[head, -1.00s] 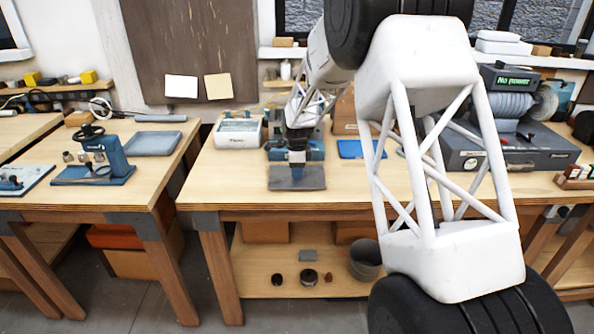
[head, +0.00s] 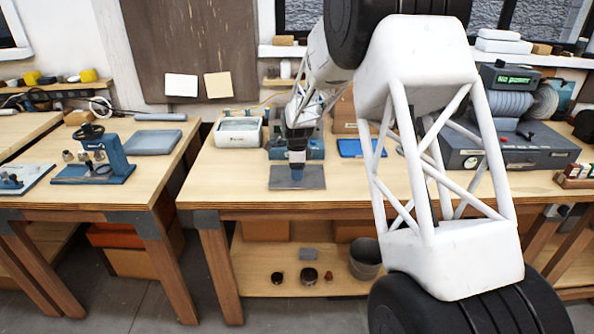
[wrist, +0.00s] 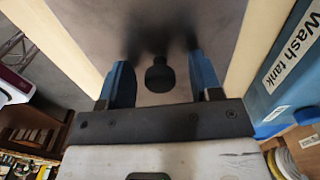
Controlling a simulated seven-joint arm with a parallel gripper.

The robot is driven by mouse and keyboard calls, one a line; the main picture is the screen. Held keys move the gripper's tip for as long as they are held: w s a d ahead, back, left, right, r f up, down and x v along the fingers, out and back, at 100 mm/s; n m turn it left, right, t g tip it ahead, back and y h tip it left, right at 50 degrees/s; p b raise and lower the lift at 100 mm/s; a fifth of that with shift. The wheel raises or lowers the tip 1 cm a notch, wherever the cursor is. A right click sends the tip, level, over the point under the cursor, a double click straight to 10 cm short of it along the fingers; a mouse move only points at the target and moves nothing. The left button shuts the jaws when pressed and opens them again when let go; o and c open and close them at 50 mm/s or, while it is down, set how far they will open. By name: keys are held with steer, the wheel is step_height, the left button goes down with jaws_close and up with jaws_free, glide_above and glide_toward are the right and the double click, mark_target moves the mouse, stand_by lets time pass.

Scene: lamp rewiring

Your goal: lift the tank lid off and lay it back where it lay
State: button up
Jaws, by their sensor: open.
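The tank lid (head: 315,178) is a flat grey plate lying on the middle bench, near its front edge. In the wrist view the lid (wrist: 215,25) fills the middle, with a round black knob (wrist: 160,77) on it. My gripper (wrist: 162,85) is open, with one blue finger on each side of the knob and gaps between. In the head view my gripper (head: 297,172) points down over the lid. The blue wash tank (head: 316,150) stands just behind the lid; its label shows at the right of the wrist view (wrist: 285,60). Its opening is hard to make out.
A white bath (head: 238,132) stands left of the tank and a blue tray (head: 360,148) right of it. A grey machine (head: 515,150) fills the bench's right. Bare bench (head: 225,180) lies left of the lid. My arm covers much of the right side.

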steer(key=shift+r, duration=0.1)
steer(key=shift+r, duration=3.8)
steer(key=shift+r, duration=0.1)
steer(key=shift+s+d+r, duration=0.15)
steer(key=shift+s, duration=0.05)
steer(key=s+d+r+n, duration=0.3)
steer(key=s+d+r, duration=0.15)
steer(key=s, duration=0.45)
steer(key=s+d+r+n+t, duration=0.1)
steer(key=s+d+r+n, duration=0.2)
steer(key=s+r, duration=0.45)
steer(key=s+d+r+n, duration=0.3)
steer(key=s+d, duration=0.1)
steer(key=s, duration=0.7)
steer(key=s+d+n, duration=0.2)
steer(key=s+n, duration=0.1)
steer(key=s, duration=0.6)
steer(key=s+d+f+n+t, duration=0.1)
steer(key=s+n, duration=0.2)
steer(key=s, duration=0.6)
steer(key=s+d+f+n, duration=0.1)
steer(key=s+d+n, duration=0.1)
steer(key=s, duration=0.8)
steer(key=shift+d+n+t, duration=0.3)
steer(key=shift+n, duration=0.1)
